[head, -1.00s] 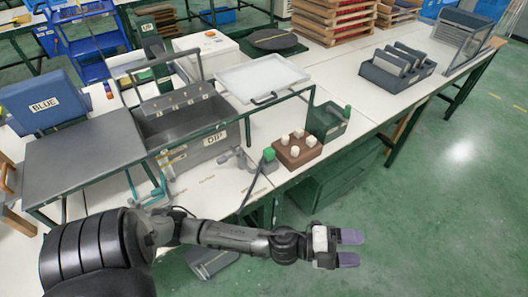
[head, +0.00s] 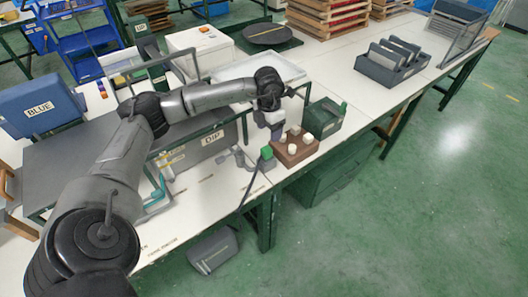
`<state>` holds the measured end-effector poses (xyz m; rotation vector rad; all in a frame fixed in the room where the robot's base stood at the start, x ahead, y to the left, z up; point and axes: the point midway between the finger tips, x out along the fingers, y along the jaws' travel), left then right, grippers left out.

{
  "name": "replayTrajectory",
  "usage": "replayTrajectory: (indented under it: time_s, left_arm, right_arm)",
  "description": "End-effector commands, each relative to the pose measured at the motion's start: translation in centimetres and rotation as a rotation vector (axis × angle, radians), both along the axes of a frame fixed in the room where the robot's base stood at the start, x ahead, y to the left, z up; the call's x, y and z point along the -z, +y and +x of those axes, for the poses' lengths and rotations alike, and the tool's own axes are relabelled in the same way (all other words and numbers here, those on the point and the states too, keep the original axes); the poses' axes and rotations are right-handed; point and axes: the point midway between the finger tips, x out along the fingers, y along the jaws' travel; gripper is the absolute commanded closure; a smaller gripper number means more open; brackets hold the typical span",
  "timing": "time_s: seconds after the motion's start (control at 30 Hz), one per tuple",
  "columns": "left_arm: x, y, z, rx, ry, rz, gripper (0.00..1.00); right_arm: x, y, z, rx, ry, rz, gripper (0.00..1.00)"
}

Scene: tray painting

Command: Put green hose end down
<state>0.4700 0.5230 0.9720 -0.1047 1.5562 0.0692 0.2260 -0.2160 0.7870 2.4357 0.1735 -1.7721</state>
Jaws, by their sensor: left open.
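The green hose end (head: 267,153) stands at the table's front edge, left of the brown block. A dark hose (head: 250,188) runs down from it past the edge. My left gripper (head: 276,132) is open and points down, just above and behind the green end in the picture. It looks apart from the green end, though the depth is hard to judge. Its fingertips are small and partly merge with the block behind them. My right gripper is out of view.
The brown block (head: 297,157) with several white pegs is close by on the right. A green box (head: 324,118) stands beyond it. The grey DIP tank (head: 195,155) and white tray (head: 292,72) are behind. Bare white table (head: 215,192) lies to the left.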

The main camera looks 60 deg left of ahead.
Motion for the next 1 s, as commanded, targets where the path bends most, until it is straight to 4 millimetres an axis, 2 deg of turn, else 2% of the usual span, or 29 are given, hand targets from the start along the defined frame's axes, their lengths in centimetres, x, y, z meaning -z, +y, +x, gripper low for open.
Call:
replayTrajectory:
  time_s: [0.1,0.3,0.5,0.87,1.0]
  left_arm:
    - [0.9,0.8,-0.3,-0.016,0.017,0.024,0.34]
    - [4.5,0.8,-0.3,-0.014,0.018,0.024,0.34]
    - [7.1,0.8,-0.3,-0.014,0.016,0.024,0.34]
    - [8.7,0.8,-0.3,-0.013,0.015,0.022,0.34]
    - [10.1,1.0,-0.2,-0.014,0.016,0.021,0.34]
  right_arm:
    - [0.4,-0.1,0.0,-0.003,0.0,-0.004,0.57]
    - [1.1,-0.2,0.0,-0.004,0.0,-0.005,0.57]
    - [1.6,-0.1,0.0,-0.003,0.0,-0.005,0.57]
    - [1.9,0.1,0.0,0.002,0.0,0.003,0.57]
    - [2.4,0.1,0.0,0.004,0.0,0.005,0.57]
